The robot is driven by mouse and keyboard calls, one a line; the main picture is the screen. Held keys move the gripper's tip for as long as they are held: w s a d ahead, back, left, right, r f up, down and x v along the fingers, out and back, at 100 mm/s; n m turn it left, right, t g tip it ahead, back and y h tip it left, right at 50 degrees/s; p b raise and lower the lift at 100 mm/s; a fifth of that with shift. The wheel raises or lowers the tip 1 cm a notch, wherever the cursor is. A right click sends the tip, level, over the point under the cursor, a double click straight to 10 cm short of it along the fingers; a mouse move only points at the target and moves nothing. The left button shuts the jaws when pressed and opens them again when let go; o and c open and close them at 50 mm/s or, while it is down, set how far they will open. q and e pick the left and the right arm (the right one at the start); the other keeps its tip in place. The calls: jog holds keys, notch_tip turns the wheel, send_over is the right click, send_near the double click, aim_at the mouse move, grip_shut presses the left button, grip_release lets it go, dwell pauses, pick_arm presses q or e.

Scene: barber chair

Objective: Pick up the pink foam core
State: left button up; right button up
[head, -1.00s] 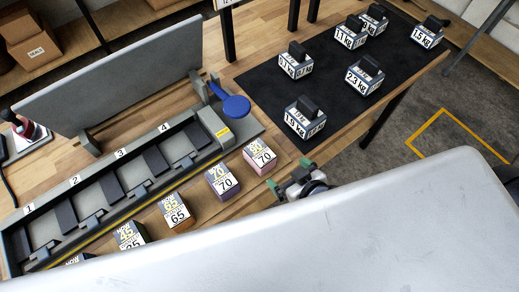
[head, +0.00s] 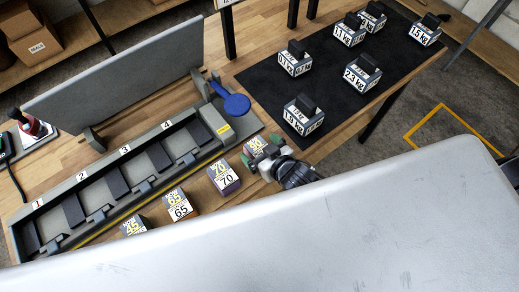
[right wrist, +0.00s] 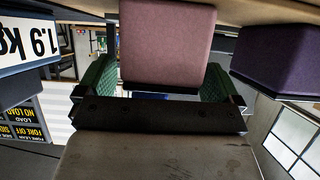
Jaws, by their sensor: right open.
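The pink foam core (head: 256,145) stands on the wooden table at the right end of a row of numbered blocks. My right gripper (head: 264,154) is at its near side and covers much of it in the head view. In the right wrist view the pink core (right wrist: 167,42) fills the top middle, in line with the gap between the green fingertips of my open gripper (right wrist: 157,82). I cannot tell whether the fingers touch it. My left gripper is not in view.
A purple block (head: 224,178) stands close beside the pink core; it also shows in the right wrist view (right wrist: 278,50). Blocks marked 65 (head: 178,205) and 45 (head: 133,226) follow. A slotted rack (head: 97,170) lies behind; labelled weights sit on a black mat (head: 330,105).

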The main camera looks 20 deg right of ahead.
jog(key=shift+w+a+f, duration=0.2)
jog(key=shift+w+f, duration=0.05)
jog(key=shift+w, duration=0.15)
jog(key=shift+s, duration=0.1)
jog(key=shift+c, duration=1.1)
jog(key=c, duration=0.8)
jog(key=shift+r, duration=0.1)
